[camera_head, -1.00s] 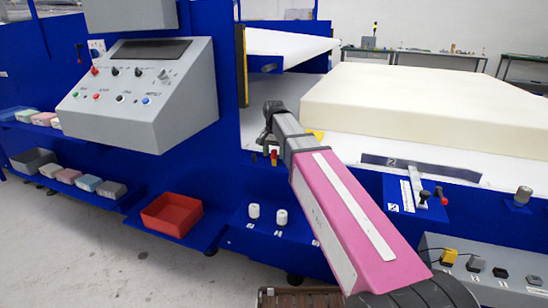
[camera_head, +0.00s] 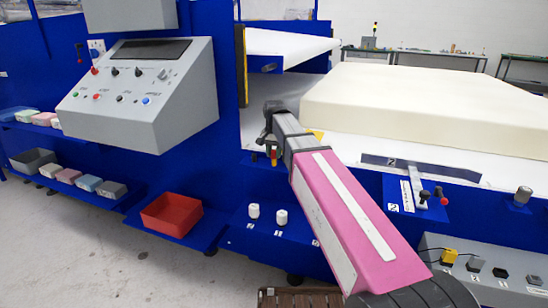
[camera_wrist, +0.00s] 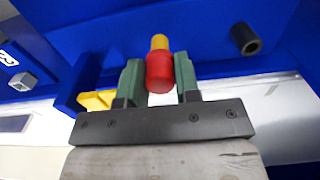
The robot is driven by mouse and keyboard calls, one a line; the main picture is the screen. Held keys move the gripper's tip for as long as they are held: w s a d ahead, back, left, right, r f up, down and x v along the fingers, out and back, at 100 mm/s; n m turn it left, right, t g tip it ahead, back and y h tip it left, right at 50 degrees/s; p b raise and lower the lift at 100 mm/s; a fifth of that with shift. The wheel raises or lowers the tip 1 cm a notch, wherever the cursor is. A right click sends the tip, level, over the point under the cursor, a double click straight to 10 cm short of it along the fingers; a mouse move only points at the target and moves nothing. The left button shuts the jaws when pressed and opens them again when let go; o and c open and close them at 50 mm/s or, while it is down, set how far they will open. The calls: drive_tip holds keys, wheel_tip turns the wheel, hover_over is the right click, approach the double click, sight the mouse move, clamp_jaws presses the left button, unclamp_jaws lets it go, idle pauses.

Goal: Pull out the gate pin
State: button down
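The gate pin (camera_wrist: 159,72) has a red knob and a yellow upper part, and it stands out against blue metal in the wrist view. My gripper (camera_wrist: 161,80) has its two green fingers on either side of the red knob, with no clear gap on either side; it looks shut on the knob. In the head view the pin is a small red and yellow spot (camera_head: 274,157) on the blue frame, just below my gripper (camera_head: 272,148). The pin's inner end is hidden in the frame.
A dark round peg (camera_wrist: 245,38) sticks out right of the pin in the wrist view. The head view shows a grey control panel (camera_head: 145,95), a red bin (camera_head: 172,214), two white knobs (camera_head: 282,216) and a large cream foam block (camera_head: 420,105) on the bed.

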sight(274, 150)
drive_tip(key=shift+r, duration=0.1)
drive_tip(key=shift+r, duration=2.9)
